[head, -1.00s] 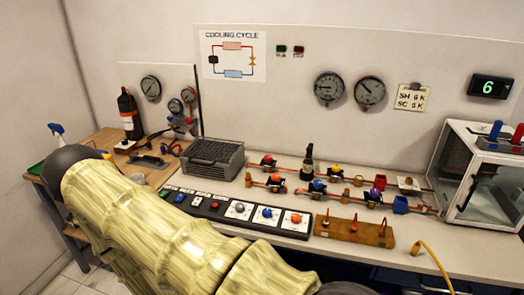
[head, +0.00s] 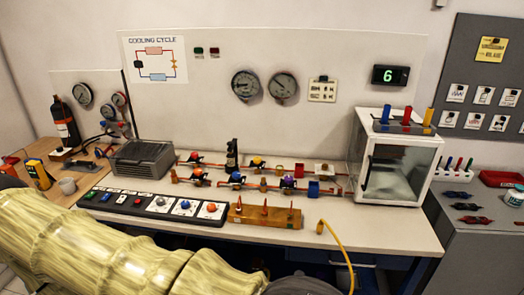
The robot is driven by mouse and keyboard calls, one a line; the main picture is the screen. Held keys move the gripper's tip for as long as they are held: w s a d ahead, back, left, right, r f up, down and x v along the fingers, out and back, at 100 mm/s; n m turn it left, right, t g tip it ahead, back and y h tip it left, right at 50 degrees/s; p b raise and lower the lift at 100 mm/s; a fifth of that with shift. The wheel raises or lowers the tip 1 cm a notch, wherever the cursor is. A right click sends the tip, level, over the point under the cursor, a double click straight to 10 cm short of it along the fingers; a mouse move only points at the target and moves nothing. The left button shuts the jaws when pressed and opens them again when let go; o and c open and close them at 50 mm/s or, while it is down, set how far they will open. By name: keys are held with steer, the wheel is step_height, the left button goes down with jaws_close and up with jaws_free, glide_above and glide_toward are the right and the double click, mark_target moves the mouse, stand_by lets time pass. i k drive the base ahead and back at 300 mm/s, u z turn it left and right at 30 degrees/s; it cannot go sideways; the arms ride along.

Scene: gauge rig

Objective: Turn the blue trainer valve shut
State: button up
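Several small valves with coloured knobs sit along two copper pipe rows on the white bench. A blue knob (head: 185,204) is on the black control panel in front of the pipes. My arm crosses the lower left in the head view. My gripper is not in view.
A wooden block with upright pins (head: 264,217) and a yellow hose (head: 338,245) lie in front of the pipes. A dark bottle (head: 232,154) stands behind them. A glass-fronted box (head: 398,160) stands at the right. A grey finned unit (head: 148,160) is at the left.

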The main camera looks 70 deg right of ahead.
mark_target(237, 175)
steer(key=k, duration=0.55)
steer(key=z, duration=1.4)
steer(key=i, duration=0.1)
steer(key=z, duration=0.2)
